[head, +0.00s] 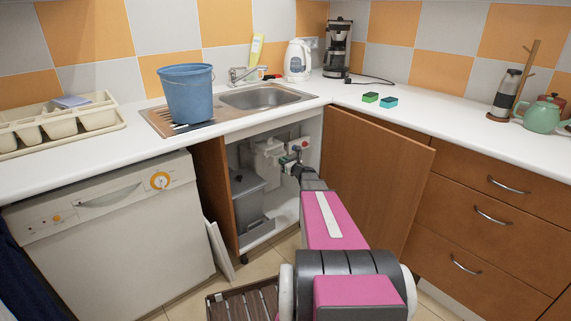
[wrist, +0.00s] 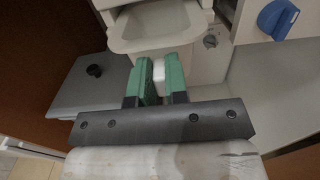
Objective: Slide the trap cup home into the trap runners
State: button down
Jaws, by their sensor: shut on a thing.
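The trap cup (wrist: 150,40) is a pale, open-topped cup at the top of the wrist view, with a small white tab on its near side. My gripper (wrist: 158,78) has green fingers shut on that tab, and the cup lies just beyond the fingertips. A pale housing stands behind and beside the cup. I cannot make out the trap runners or how far the cup sits in them. In the head view my arm reaches into the open sink cabinet, near the pale trap body (head: 267,160); the cup itself is not clear there.
A blue knob (wrist: 277,18) is at the right. The open cabinet door (head: 375,180) is right of my arm. A slatted crate (head: 243,303) is on the floor.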

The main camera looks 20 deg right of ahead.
jog(key=shift+x, duration=1.45)
jog(key=c, duration=1.1)
grip_release()
jog(key=shift+o, duration=0.2)
